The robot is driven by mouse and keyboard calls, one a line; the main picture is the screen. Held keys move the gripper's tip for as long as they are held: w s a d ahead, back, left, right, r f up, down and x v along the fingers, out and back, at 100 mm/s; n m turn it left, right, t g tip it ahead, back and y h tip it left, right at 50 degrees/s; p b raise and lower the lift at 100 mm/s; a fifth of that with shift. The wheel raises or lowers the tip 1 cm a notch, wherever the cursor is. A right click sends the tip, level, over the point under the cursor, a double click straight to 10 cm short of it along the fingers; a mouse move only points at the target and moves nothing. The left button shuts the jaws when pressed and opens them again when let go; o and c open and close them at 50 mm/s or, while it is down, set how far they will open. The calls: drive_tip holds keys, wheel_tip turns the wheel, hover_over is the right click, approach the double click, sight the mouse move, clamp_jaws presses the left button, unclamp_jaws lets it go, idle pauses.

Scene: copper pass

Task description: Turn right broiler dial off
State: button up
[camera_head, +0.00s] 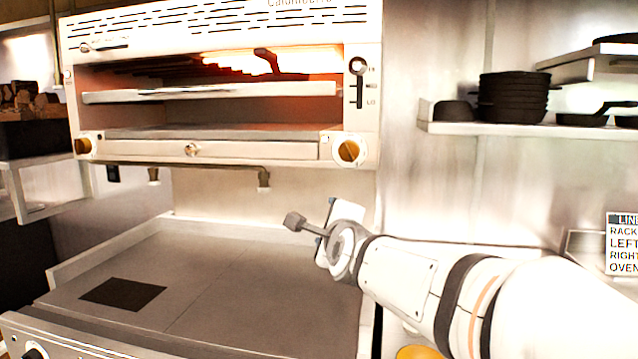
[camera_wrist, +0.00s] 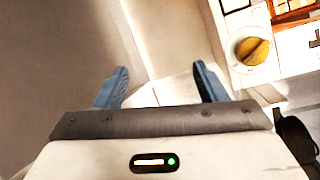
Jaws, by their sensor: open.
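The right broiler dial (camera_head: 348,151) is a round brass-coloured knob on a white plate at the lower right of the broiler front (camera_head: 250,151). It also shows in the wrist view (camera_wrist: 253,51), at the upper right, beyond and to the right of my fingers. A slanted ridge crosses its face in both views. My gripper (camera_head: 322,232) is below the dial in the head view, in front of the back wall. In the wrist view its two blue fingers (camera_wrist: 155,88) stand wide apart with nothing between them. My gripper is apart from the dial.
A matching left dial (camera_head: 83,146) sits at the broiler's other end. A black knob and lever (camera_head: 357,82) are above the right dial. A flat griddle (camera_head: 220,275) lies below. A shelf (camera_head: 480,128) with stacked dark pans is at right. The broiler glows inside.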

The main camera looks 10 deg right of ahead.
drive_tip(key=w+r+m+t+h+b, duration=0.3)
drive_tip(key=r+m, duration=0.1)
drive_tip(key=m, duration=0.4)
drive_tip(key=m+t+h+b, duration=0.2)
drive_tip(key=m+h, duration=0.3)
drive_tip(key=m, duration=0.6)
approach(348, 157)
drive_tip(key=w, duration=0.2)
drive_tip(key=shift+n, duration=0.3)
drive_tip(key=x, duration=0.4)
drive_tip(key=p+x, duration=0.1)
drive_tip(key=x, duration=0.3)
drive_tip(key=shift+s+d+r+p, duration=0.2)
drive_tip(key=shift+s+r+p, duration=0.05)
drive_tip(key=shift+r+p, duration=0.1)
drive_tip(key=c, duration=1)
